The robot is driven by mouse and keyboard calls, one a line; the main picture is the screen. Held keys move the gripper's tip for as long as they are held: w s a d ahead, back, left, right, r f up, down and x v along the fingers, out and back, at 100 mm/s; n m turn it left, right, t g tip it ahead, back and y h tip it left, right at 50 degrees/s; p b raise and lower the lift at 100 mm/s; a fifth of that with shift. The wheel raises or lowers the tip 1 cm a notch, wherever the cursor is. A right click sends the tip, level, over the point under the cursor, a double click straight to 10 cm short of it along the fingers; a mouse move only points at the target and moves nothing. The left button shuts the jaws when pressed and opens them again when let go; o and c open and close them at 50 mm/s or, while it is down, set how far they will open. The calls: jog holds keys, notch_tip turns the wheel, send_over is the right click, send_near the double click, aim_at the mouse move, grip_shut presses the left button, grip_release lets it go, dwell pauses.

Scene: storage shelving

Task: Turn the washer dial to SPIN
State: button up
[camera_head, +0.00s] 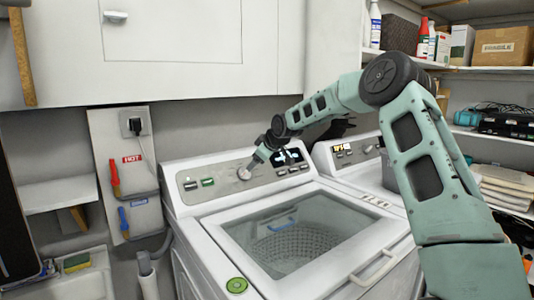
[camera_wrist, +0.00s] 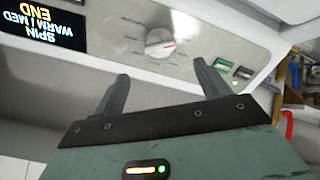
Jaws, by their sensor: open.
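The washer (camera_head: 305,235) stands in the middle of the head view, with its control panel along the back. The round silver dial (camera_head: 244,173) is on that panel, left of the display (camera_head: 289,156). In the wrist view the dial (camera_wrist: 160,43) has a pointer with a red mark and a printed scale around it. The display (camera_wrist: 45,22) reads upside down there, with END, WARM, MED and SPIN legible. My gripper (camera_wrist: 161,72) is open and empty, its two fingers apart and pointing toward the dial. The dial appears between and beyond the fingertips, and contact is not visible.
The washer's glass lid (camera_head: 290,232) is closed below the panel. A second machine (camera_head: 350,152) stands to the right. Red and blue valve handles (camera_head: 114,178) are on the left wall. White cabinets (camera_head: 170,45) hang above.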

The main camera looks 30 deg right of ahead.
jog(key=v, duration=0.7)
jog(key=shift+b, duration=0.35)
jog(key=shift+s+r, duration=0.1)
